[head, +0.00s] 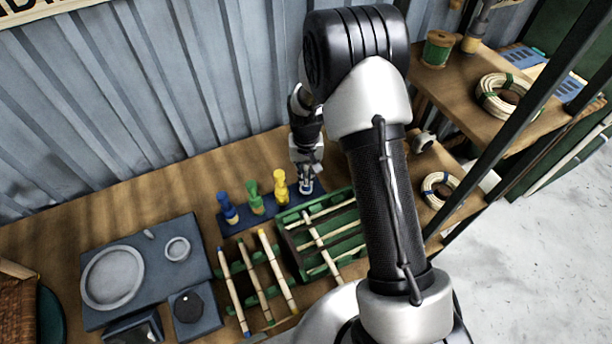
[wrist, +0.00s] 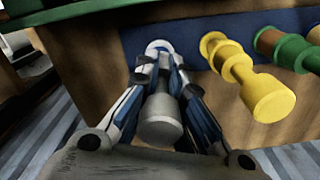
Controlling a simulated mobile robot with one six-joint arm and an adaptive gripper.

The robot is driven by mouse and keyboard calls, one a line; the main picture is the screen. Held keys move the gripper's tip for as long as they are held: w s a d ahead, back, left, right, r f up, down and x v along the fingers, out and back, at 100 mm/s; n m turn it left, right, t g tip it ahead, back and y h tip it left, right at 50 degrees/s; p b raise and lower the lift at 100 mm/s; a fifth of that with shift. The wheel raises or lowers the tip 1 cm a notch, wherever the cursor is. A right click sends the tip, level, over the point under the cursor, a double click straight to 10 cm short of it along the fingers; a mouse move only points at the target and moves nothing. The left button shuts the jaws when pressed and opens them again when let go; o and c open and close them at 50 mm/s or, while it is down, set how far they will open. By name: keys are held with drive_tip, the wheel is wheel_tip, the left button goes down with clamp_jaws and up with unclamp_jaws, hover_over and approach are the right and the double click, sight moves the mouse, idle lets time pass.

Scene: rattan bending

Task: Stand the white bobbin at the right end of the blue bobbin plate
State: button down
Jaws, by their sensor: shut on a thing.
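The white bobbin (wrist: 160,126) is between the fingers of my gripper (wrist: 160,68), which is shut on it. Its pale round base (wrist: 158,46) is over the right end of the blue bobbin plate (head: 237,227). I cannot tell whether the base touches the plate. In the head view my gripper (head: 306,182) points down at that end, beside the yellow bobbin (head: 281,188), and the white bobbin is mostly hidden there. The plate also shows in the wrist view (wrist: 197,28). The yellow bobbin in the wrist view (wrist: 245,78) stands apart from my fingers.
A green bobbin (head: 254,198) and a blue bobbin (head: 228,208) stand on the plate left of the yellow one. A green rack (head: 291,222) with rattan sticks lies in front of the plate. A corrugated wall (head: 130,110) rises behind the bench.

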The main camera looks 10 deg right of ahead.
drive_tip(key=shift+f, duration=0.4)
drive_tip(key=shift+f, duration=0.2)
drive_tip(key=c, duration=1.7)
unclamp_jaws()
